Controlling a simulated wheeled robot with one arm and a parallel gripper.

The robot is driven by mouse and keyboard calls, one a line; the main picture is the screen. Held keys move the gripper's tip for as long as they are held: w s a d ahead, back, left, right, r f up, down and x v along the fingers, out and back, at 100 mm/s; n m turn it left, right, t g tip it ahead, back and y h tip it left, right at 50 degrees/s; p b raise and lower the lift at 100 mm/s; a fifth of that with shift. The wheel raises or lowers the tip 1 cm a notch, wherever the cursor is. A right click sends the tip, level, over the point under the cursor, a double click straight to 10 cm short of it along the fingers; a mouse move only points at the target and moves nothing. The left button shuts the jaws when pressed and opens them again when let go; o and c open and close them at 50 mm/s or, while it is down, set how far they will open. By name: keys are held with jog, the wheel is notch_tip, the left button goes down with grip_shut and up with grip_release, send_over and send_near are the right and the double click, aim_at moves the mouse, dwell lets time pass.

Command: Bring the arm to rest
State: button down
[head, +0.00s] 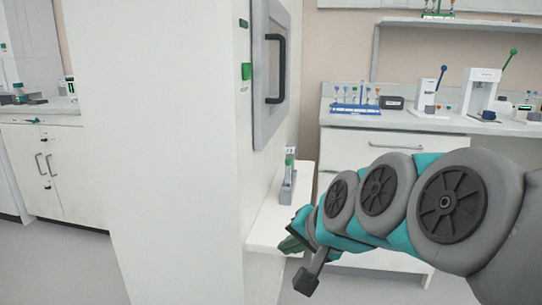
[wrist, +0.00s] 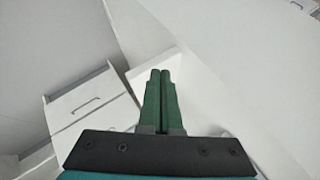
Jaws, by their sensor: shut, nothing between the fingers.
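My arm reaches in from the right of the head view, grey and teal, bent low in front of the lab counter. My gripper (wrist: 161,75) shows in the wrist view with its two green fingers side by side, shut and empty. In the head view the gripper (head: 291,245) is partly hidden by the arm, close to the front edge of a small white shelf. It holds nothing.
The small white shelf (head: 262,235) carries a small stand with a tube (head: 289,175). A tall white cabinet (head: 170,150) with a black-handled door stands left of it. A counter (head: 430,122) with a blue tube rack (head: 357,108) and white devices is behind my arm.

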jog(key=s+d+f+n+g+h, duration=0.2)
jog(key=s+d+f+g, duration=0.2)
jog(key=s+f, duration=0.5)
jog(key=s+d+f+n+g+h, duration=0.2)
jog(key=s+d+f+g, duration=0.3)
jog(key=s, duration=0.9)
notch_tip(320, 180, down, 5)
jog(key=d+n, duration=0.1)
jog(key=d, duration=0.1)
jog(key=shift+s+d+n+g, duration=0.15)
jog(key=shift+d+n+g, duration=0.15)
jog(key=shift+d, duration=0.05)
jog(key=shift+r, duration=0.1)
